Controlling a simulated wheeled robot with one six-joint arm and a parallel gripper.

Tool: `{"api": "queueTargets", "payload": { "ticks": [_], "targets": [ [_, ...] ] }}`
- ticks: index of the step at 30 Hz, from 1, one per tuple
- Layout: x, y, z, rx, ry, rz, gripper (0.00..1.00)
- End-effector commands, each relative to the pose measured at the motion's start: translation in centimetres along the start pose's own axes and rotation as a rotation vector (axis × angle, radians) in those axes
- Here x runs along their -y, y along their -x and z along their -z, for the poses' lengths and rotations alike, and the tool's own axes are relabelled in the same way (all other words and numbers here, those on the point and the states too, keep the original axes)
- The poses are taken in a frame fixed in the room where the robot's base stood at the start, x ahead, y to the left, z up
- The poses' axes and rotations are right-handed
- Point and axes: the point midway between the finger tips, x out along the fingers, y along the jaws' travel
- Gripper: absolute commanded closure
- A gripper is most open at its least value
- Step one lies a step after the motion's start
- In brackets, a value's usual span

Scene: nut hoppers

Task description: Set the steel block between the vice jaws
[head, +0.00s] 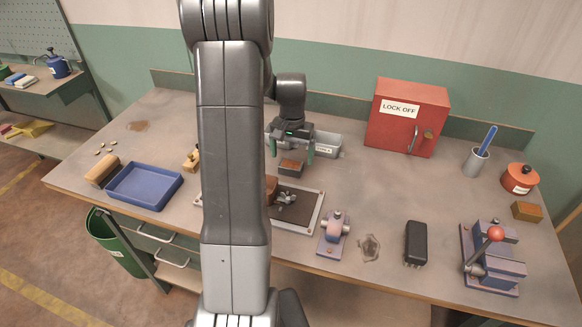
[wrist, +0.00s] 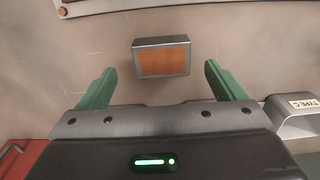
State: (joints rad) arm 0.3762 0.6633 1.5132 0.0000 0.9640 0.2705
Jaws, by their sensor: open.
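A small grey-sided block with a brown top (head: 290,168) lies on the bench below my gripper; I cannot tell for sure that it is the steel block. It also shows in the wrist view (wrist: 162,57), just ahead of and between the line of the two green fingers. My gripper (head: 292,153) is open and empty above it, and the fingers do not touch it. The blue-grey vice (head: 492,262), with a red-knobbed lever, stands at the front right of the bench, far from my gripper. Its jaws look empty.
A framed tray (head: 315,219) lies in front of the block, partly behind my arm. A grey bin (head: 327,146) and a red lock-off box (head: 407,117) stand behind. A small blue-grey fixture (head: 333,233) and black case (head: 415,243) stand left of the vice.

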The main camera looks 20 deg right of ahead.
Motion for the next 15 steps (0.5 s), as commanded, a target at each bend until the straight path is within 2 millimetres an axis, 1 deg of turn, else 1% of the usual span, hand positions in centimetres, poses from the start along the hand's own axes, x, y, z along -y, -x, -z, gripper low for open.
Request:
{"api": "queueTargets", "payload": {
  "ticks": [3, 7, 10, 15],
  "targets": [
    [0.2, -1.7, -0.2, 0.007, 0.001, -0.002, 0.11],
    [0.3, -3.4, -0.1, 0.004, 0.000, -0.001, 0.11],
    [0.3, -4.1, -0.1, 0.002, 0.000, -0.001, 0.11],
    [0.3, -4.4, -0.1, 0.001, 0.000, 0.000, 0.11]
  ]
}}
